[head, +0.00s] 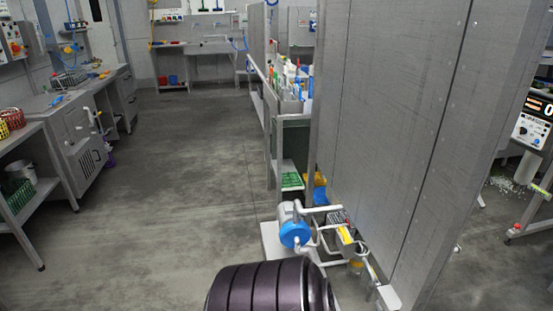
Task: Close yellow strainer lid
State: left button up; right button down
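A small yellow part (345,235) shows on the pipework at the foot of the tall grey wall. A second yellowish part (356,266) shows a little lower. I cannot tell whether either is the strainer lid, or whether a lid is open or shut. A blue round pump end (294,233) sits just left of them on the same white piping. Neither of my grippers is in view. A dark ribbed part of my own body fills the bottom middle and hides part of the floor before the pipework.
The tall grey wall (395,110) stands at the right, close to the pipework. Grey benches (62,125) line the left. A steel bench with bottles (292,100) stands behind the wall. The grey floor (180,170) is open at the middle left.

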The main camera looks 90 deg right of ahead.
aim_at(344, 243)
jog(key=i+l+z, duration=0.15)
jog(key=i+z, duration=0.15)
jog(key=z, duration=0.15)
jog(key=i+z, duration=0.7)
jog(key=z, duration=0.25)
jog(key=i+j+z, duration=0.15)
jog(key=i+z, duration=0.15)
jog(key=z, duration=0.15)
